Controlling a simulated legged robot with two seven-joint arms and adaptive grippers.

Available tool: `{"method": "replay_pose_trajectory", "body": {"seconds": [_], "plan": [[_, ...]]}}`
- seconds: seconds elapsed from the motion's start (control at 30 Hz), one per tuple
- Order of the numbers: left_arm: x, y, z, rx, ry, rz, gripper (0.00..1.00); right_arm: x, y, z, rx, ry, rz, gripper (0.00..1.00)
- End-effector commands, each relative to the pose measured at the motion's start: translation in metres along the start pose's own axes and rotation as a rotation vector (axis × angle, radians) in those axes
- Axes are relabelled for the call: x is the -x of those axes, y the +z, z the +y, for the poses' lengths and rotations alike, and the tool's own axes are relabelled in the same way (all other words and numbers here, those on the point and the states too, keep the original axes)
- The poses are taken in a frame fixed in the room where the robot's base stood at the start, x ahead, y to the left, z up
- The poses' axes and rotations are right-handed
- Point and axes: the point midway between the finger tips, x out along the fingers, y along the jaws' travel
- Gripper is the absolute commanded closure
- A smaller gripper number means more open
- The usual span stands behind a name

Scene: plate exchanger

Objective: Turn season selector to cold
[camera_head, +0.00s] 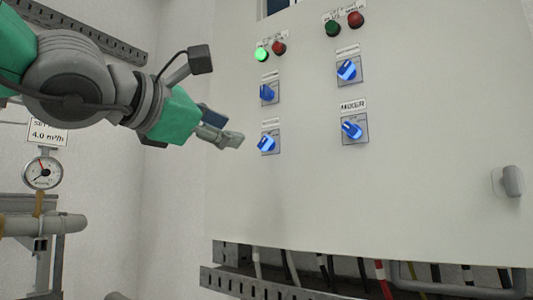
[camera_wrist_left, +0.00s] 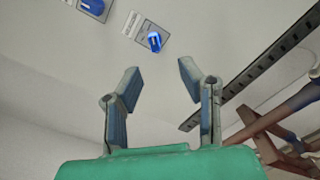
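Several blue selector knobs sit on the pale cabinet front in the head view: upper left (camera_head: 268,92), lower left (camera_head: 266,144), upper right (camera_head: 347,70), and one labelled MIXER (camera_head: 352,130). The other labels are too small to read, so I cannot tell which is the season selector. My left gripper (camera_head: 226,130) is left of the lower-left knob, apart from it. In the left wrist view the left gripper (camera_wrist_left: 158,80) is open and empty. A blue knob (camera_wrist_left: 154,41) shows beyond the fingertips, roughly between them, with another knob (camera_wrist_left: 92,6) at the top edge. My right gripper is not in view.
The cabinet (camera_head: 430,170) has a lit green lamp (camera_head: 262,54), other lamps above the knobs, and a grey handle (camera_head: 508,181) at right. Cables and a slotted rail (camera_head: 260,287) run below. A gauge (camera_head: 43,172) and pipes stand at left. The cabinet's middle is clear.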

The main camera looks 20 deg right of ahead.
Motion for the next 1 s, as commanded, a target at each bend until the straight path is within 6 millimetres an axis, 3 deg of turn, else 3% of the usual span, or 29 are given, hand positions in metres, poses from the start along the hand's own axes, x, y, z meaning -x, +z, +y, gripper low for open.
{"method": "replay_pose_trajectory", "body": {"seconds": [0.07, 0.23, 0.5, 0.7, 1.0], "plan": [[0.000, 0.001, 0.006, 0.010, 0.007, -0.008, 0.66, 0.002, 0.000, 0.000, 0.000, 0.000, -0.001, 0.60], [-0.020, -0.003, 0.009, 0.014, 0.008, -0.009, 0.66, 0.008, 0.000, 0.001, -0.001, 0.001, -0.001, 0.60], [-0.084, 0.001, 0.006, 0.011, 0.004, -0.005, 0.66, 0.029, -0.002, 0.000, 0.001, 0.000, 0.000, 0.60], [-0.119, 0.004, 0.004, 0.008, 0.003, -0.005, 0.66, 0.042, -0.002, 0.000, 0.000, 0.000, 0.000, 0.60], [-0.128, -0.002, 0.008, 0.012, 0.009, -0.008, 0.66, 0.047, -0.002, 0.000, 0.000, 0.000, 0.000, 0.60]]}}
